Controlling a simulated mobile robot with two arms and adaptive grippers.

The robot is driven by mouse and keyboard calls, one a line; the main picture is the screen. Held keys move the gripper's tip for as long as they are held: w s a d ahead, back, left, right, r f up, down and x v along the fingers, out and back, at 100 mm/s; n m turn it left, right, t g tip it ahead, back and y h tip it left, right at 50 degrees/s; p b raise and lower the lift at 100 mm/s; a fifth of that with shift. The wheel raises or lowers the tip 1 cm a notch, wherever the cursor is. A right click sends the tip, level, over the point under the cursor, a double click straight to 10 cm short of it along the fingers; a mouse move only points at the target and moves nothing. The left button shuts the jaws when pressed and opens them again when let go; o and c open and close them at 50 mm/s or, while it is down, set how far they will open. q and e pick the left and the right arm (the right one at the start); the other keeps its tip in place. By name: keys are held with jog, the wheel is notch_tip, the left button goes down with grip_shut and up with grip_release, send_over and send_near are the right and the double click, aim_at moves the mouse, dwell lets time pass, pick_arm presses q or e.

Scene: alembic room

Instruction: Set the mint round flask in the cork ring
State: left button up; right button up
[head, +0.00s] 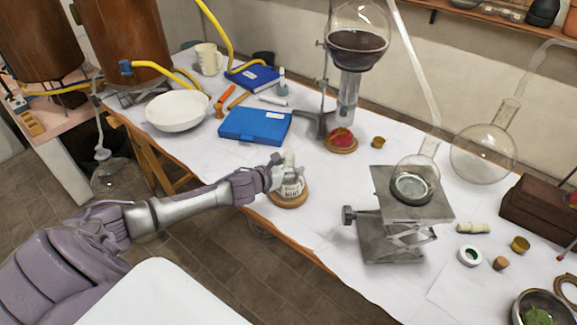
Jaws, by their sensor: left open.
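The mint round flask (292,188), a small clear flask with a pale label whose lettering is too small to read surely, stands upright near the table's front edge. The brown cork ring (290,202) is directly under it, and the flask's base appears to sit within the ring. My left gripper (278,174) is open at the left side of the flask, close to its neck and shoulder. Whether a finger touches the glass I cannot tell. The far side of the flask's base is hidden. My right gripper is not in view.
A blue box (255,125) and a white bowl (177,111) lie behind and left. A second ring with a red item (340,138) stands beneath the glass apparatus (357,40). A metal lab jack (403,220) stands to the right. The white tabletop (310,225) around the ring is clear.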

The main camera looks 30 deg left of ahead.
pick_arm(q)
jog(key=shift+s, duration=0.15)
jog(key=v, duration=1.1)
jog(key=shift+s+r, duration=0.25)
jog(key=shift+s, duration=0.05)
